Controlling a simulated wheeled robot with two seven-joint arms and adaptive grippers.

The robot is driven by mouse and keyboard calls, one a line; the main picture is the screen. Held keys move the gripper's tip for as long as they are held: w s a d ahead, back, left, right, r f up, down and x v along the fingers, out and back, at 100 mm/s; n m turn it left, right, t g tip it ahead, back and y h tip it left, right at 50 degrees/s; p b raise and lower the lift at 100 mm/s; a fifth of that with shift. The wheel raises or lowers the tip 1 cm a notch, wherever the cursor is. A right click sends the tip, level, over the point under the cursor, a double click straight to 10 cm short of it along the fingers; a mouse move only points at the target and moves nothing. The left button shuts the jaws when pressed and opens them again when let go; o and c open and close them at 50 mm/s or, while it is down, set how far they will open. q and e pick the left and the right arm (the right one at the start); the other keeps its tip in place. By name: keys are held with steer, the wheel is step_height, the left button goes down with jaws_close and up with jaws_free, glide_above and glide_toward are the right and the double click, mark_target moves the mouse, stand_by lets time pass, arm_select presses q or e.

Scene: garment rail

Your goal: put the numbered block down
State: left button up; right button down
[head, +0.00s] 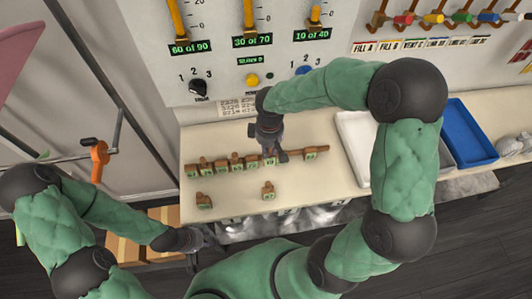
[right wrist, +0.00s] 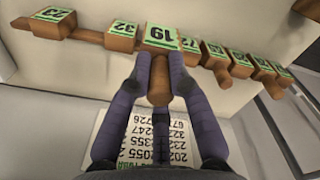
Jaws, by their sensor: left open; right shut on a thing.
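My right gripper (head: 270,150) is over the long wooden rail (head: 297,155). In the right wrist view, my right gripper (right wrist: 159,75) is shut on the wooden peg of a block with a green face marked 19 (right wrist: 161,37). Block 19 is at the rail line, between block 32 (right wrist: 121,30) and a block that seems to read 72 (right wrist: 189,44). I cannot tell whether it rests on the rail. Block 23 (right wrist: 54,15) stands at one end, and several more blocks stand on the other side. My left gripper (head: 192,240) is open, low at the table's front edge, and seems empty.
Two loose blocks, one at left (head: 204,200) and one at middle (head: 268,190), sit in front of the rail. A white tray (head: 352,150) and a blue tray (head: 470,135) are to the right. A number sheet (right wrist: 150,140) and a wall panel stand behind.

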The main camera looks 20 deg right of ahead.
steer(key=shift+w+d+f+b, duration=0.1)
steer(key=shift+w+f+b, duration=0.15)
steer(key=shift+w+f, duration=0.7)
steer(key=shift+w+d+f+b, duration=0.15)
steer(key=shift+w+f+b, duration=0.1)
steer(key=shift+f, duration=1.25)
steer(key=shift+w+d+f+b, duration=0.1)
steer(key=shift+w+f+b, duration=0.3)
steer(key=shift+f, duration=0.85)
steer(key=shift+w, duration=0.15)
steer(key=shift+f, duration=0.2)
steer(key=c, duration=1.1)
jaws_free()
steer(key=shift+c, duration=0.2)
steer(key=shift+r, duration=0.1)
steer(key=shift+r, duration=0.25)
step_height(320, 180, up, 12)
steer(key=p, duration=0.3)
steer(key=shift+f, duration=0.15)
